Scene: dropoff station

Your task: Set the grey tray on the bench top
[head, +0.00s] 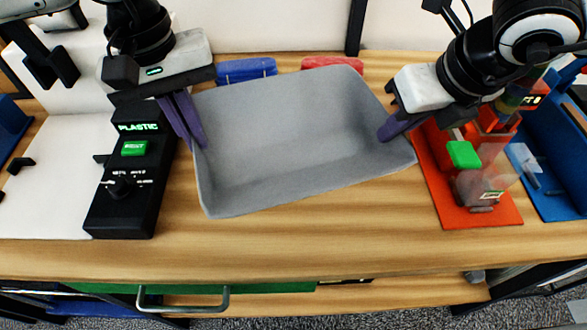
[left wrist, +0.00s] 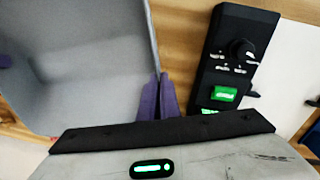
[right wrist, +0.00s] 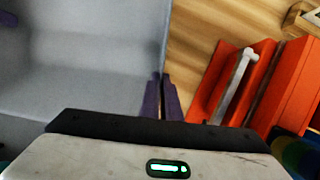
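The grey tray (head: 290,130) is a shallow, empty tray over the middle of the wooden bench top (head: 330,250). It is turned at a slant in the head view, its right side farther back than its left. My left gripper (head: 197,143) is shut on the tray's left wall. The left wrist view shows its purple fingers (left wrist: 158,98) on either side of the wall. My right gripper (head: 388,130) is shut on the right wall; its fingers show in the right wrist view (right wrist: 162,98). I cannot tell whether the tray touches the bench.
A black control box (head: 128,185) with a green button and a "PLASTIC" display stands close left of the tray. A red fixture (head: 480,215) stands close on the right, with a blue one (head: 555,195) beyond. Blue (head: 246,70) and red (head: 333,62) items lie behind. The front bench strip is clear.

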